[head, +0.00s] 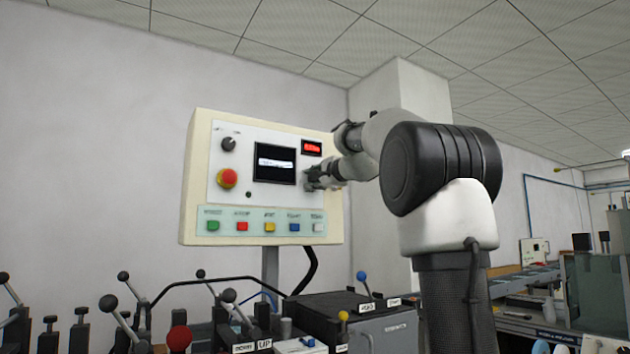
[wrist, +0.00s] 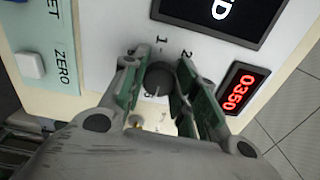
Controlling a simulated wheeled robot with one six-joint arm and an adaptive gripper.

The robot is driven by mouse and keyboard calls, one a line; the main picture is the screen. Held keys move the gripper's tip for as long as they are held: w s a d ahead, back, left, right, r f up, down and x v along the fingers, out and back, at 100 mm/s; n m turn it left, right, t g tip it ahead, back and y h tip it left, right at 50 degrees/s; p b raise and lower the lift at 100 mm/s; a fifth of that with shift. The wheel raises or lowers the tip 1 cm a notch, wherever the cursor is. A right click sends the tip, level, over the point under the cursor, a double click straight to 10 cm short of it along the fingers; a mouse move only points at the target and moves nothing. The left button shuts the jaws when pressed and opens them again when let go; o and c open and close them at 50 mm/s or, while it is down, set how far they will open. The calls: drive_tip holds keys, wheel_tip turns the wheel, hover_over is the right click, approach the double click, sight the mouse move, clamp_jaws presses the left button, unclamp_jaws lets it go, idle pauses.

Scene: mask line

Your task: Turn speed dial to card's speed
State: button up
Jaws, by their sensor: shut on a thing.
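The speed dial (wrist: 160,78) is a dark round knob on the panel, with the marks 1 and 2 beyond it in the wrist view. A pale line on it points toward the bottom of that view. My gripper (wrist: 156,68) is shut on the dial, one finger on each side. In the head view my gripper (head: 318,180) is at the right side of the control panel (head: 188,190) and hides the dial. A red digital display (wrist: 238,88) reads 0350; it also shows in the head view (head: 312,147), too small to read. I cannot make out a speed card.
The panel also carries a dark screen (head: 275,175), a black knob (head: 229,144), a red emergency stop (head: 227,178) and a row of coloured buttons (head: 269,227). Levers and a machine bench (head: 340,310) stand below. A white button (wrist: 32,66) is left of my gripper.

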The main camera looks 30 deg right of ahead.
drive_tip(key=shift+m, duration=0.6)
drive_tip(key=o, duration=1)
drive_tip(key=s, duration=1.2)
drive_tip(key=shift+d, duration=0.25)
